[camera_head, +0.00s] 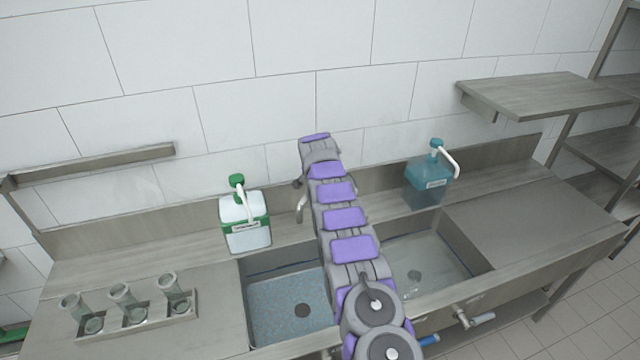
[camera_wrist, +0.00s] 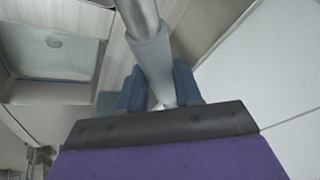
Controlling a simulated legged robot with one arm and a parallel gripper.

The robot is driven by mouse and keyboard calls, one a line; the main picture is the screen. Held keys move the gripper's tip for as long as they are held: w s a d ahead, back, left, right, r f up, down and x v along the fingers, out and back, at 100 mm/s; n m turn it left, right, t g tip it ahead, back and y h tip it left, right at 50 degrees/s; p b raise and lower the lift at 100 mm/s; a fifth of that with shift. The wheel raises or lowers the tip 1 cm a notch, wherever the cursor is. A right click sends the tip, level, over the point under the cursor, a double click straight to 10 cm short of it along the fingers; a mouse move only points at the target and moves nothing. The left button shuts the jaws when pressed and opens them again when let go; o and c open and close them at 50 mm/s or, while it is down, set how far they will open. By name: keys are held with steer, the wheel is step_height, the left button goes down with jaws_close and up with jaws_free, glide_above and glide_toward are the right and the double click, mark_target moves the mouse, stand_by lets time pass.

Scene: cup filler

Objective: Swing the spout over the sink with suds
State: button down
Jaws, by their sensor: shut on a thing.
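My gripper (camera_wrist: 160,88) has its blue fingers closed on either side of the grey metal spout (camera_wrist: 150,48) in the wrist view. In the head view my arm reaches across the divider between the two sinks, and it hides the fingers and most of the spout. A short curved metal piece, likely part of the spout (camera_head: 301,207), shows just left of the arm. The left sink (camera_head: 286,261) holds bluish, speckled suds around a dark drain. The right sink (camera_head: 462,243) looks clear, with a drain showing. The spout's outlet is hidden.
A green-and-white soap bottle (camera_head: 243,221) stands behind the left sink, and a teal pump bottle (camera_head: 428,184) behind the right one. A rack (camera_head: 140,325) with glasses is on the left counter. A shelf (camera_head: 545,95) hangs at right. The right counter (camera_head: 535,222) is clear.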

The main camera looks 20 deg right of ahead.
steer(key=shift+w+a+r, duration=0.1)
steer(key=c, duration=0.8)
jaws_free()
steer(key=shift+a, duration=0.1)
steer(key=b+v, duration=0.1)
steer(key=v, duration=1.6)
steer(key=shift+a+r, duration=0.1)
